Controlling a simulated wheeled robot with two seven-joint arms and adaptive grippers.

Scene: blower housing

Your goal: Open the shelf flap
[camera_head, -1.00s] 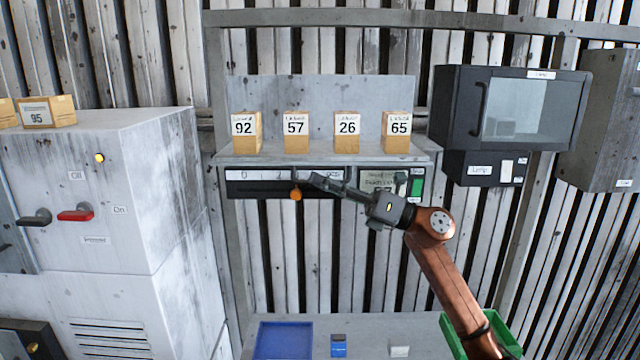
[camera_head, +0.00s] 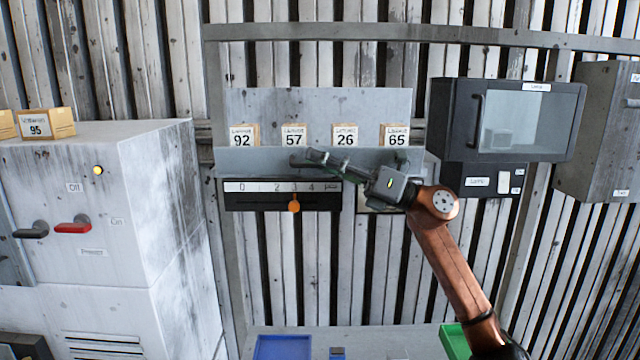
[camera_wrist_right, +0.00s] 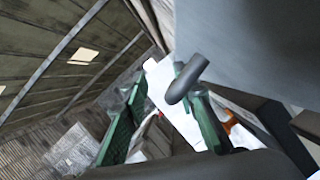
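The shelf flap (camera_head: 245,162) is a plain grey panel along the shelf front in the head view. It stands up in front of the boxes and hides their lower parts. My right gripper (camera_head: 310,158) is in front of the flap's middle, its arm coming from the lower right. In the right wrist view its two green-padded fingers (camera_wrist_right: 158,80) are apart. A dark grey rounded bar (camera_wrist_right: 187,80) shows close to the right-hand finger, under a large grey surface; I cannot tell whether they touch. My left gripper is not in view.
Numbered boxes (camera_head: 294,135) stand behind the flap. Below is a black scale panel (camera_head: 260,203) with an orange knob (camera_head: 294,206). An oven-like unit (camera_head: 462,110) is to the right, a grey cabinet (camera_head: 165,200) to the left. A blue tray (camera_head: 283,347) lies below.

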